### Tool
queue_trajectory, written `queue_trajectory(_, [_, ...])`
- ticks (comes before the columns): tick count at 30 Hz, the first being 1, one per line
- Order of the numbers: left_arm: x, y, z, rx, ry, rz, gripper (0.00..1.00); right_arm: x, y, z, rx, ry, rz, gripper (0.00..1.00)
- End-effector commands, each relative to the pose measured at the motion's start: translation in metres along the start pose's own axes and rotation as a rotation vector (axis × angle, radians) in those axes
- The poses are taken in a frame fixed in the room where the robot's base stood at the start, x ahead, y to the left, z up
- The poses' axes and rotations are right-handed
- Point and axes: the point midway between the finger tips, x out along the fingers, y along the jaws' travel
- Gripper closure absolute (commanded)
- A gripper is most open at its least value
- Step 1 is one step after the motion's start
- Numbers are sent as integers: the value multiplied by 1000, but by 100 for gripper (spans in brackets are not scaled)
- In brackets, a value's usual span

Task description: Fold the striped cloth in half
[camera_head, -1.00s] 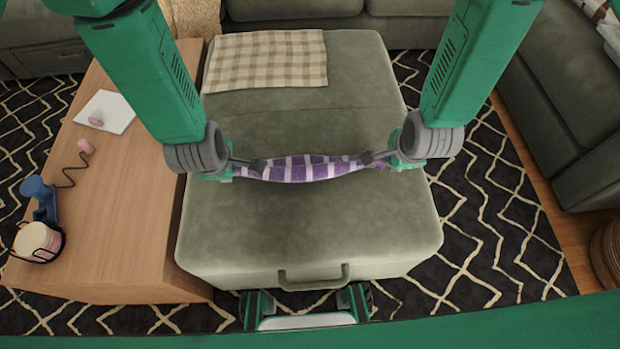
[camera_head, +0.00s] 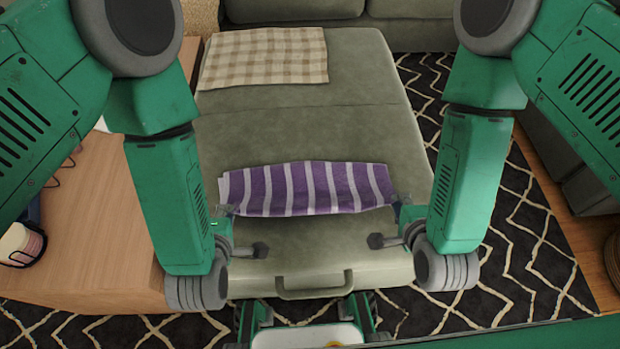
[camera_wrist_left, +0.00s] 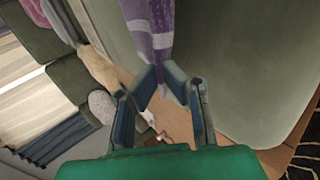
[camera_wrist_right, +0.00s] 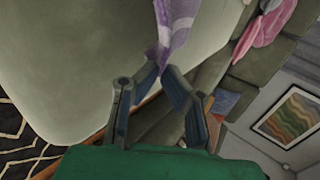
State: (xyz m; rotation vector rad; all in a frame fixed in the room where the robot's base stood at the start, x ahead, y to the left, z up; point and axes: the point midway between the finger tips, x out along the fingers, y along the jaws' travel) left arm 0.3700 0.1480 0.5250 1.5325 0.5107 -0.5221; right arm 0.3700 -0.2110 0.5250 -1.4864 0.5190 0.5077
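The purple and white striped cloth (camera_head: 305,188) lies as a wide, shallow band across the near part of the green ottoman. Its stripes run roughly front to back. My left gripper (camera_head: 226,212) is at its near left corner, and my right gripper (camera_head: 398,208) is at its near right corner. In the left wrist view the fingertips (camera_wrist_left: 162,78) close in on a narrow end of the cloth (camera_wrist_left: 150,25). In the right wrist view the fingertips (camera_wrist_right: 162,72) also meet at a cloth corner (camera_wrist_right: 176,25). The cloth's underside and any layers are hidden.
A wooden table (camera_head: 90,230) stands on the left, with a cup in a black holder (camera_head: 22,243). A handle (camera_head: 315,288) is on the ottoman's near side.

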Motion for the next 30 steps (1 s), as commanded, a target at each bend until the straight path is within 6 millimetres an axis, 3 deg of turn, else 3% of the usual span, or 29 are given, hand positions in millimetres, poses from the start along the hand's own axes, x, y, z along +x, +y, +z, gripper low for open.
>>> queue_trajectory(13, [-2,-5,0,0,0,37,100,-2,5,0,1,-1,-37,100])
queue_trajectory(15, [-2,-5,0,0,0,37,71,-2,5,0,1,-1,-37,71])
queue_trajectory(16, [-2,-5,0,0,0,36,62,-2,5,0,1,-1,-37,62])
queue_trajectory(30, [-2,-4,0,0,1,35,62,-2,4,0,2,-1,-36,62])
